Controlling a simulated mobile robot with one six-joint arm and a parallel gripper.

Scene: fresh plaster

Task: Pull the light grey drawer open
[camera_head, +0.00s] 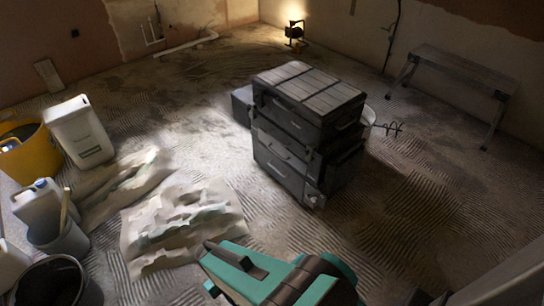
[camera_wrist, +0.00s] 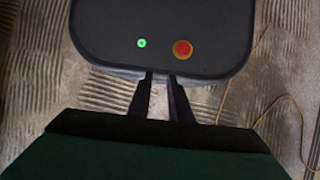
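A dark grey stack of tool boxes (camera_head: 318,122) with a slatted top stands on the floor right of the middle in the head view. Its drawer fronts (camera_head: 280,147) face the lower left. The stack is not in the wrist view.
Crumpled sheets (camera_head: 185,220) lie left of the stack. A yellow tub (camera_head: 30,155), a white container (camera_head: 80,133) and buckets (camera_head: 65,240) stand at the left. A bench (camera_head: 465,70) and a lit lamp (camera_head: 296,30) are at the back. Floor right of the stack is mostly clear.

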